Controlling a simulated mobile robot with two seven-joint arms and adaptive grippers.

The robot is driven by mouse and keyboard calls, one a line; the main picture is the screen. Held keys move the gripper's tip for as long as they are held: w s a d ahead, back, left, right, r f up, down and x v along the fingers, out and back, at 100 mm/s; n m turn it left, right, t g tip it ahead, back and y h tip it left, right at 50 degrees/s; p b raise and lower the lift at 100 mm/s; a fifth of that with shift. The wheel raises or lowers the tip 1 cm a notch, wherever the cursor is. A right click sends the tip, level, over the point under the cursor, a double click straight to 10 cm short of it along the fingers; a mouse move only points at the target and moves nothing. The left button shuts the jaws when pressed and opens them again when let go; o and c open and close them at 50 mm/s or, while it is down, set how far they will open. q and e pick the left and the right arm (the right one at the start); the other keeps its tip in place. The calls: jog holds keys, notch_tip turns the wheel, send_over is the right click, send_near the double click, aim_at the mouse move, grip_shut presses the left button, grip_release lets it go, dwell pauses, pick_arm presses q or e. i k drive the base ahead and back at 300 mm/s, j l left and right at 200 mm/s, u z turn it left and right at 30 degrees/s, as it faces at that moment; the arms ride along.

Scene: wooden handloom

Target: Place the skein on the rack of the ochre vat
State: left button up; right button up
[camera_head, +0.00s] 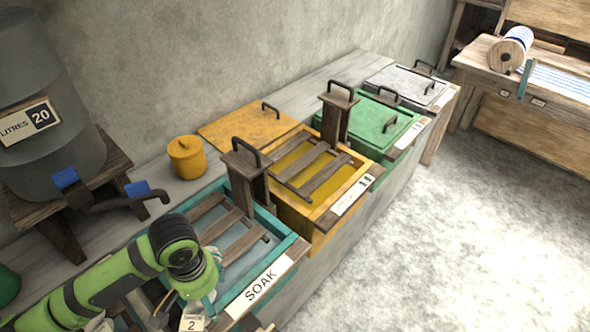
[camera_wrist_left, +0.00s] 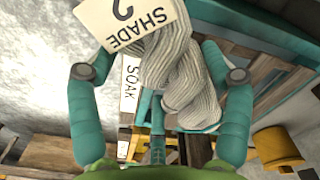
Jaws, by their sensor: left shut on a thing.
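The ochre vat (camera_head: 290,208) stands in the middle of the row in the head view, its lid off and yellow liquid showing. A wooden slatted rack (camera_head: 318,172) lies across its opening, with an upright handled post (camera_head: 337,116) at its back; no skein lies on it. My left gripper (camera_head: 205,298) is low over the front of the teal SOAK vat (camera_head: 285,257). In the left wrist view, my left gripper (camera_wrist_left: 160,62) is shut on the pale grey twisted skein (camera_wrist_left: 185,85), which carries a SHADE 2 tag (camera_wrist_left: 128,20). In the head view only the tag shows clearly.
An ochre lid (camera_head: 245,128) lies behind the ochre vat, beside a yellow canister (camera_head: 187,158). The closed green vat (camera_head: 375,122) and a grey-lidded vat (camera_head: 408,85) stand beyond. A grey barrel with tap (camera_head: 45,110) is at left. The floor at right is clear.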

aim_at(293, 170)
jog(key=i+l+u, duration=0.15)
jog(key=l+u, duration=0.15)
jog(key=l, duration=0.7)
jog(key=i+l+u, duration=0.1)
jog(key=l+u, duration=0.15)
jog(key=l, duration=0.8)
jog(key=i+l+u, duration=0.15)
jog(key=i, duration=0.25)
jog(key=i+l+u, duration=0.2)
jog(key=i, duration=0.15)
jog(key=i+l+u, duration=0.15)
jog(key=i, duration=0.2)
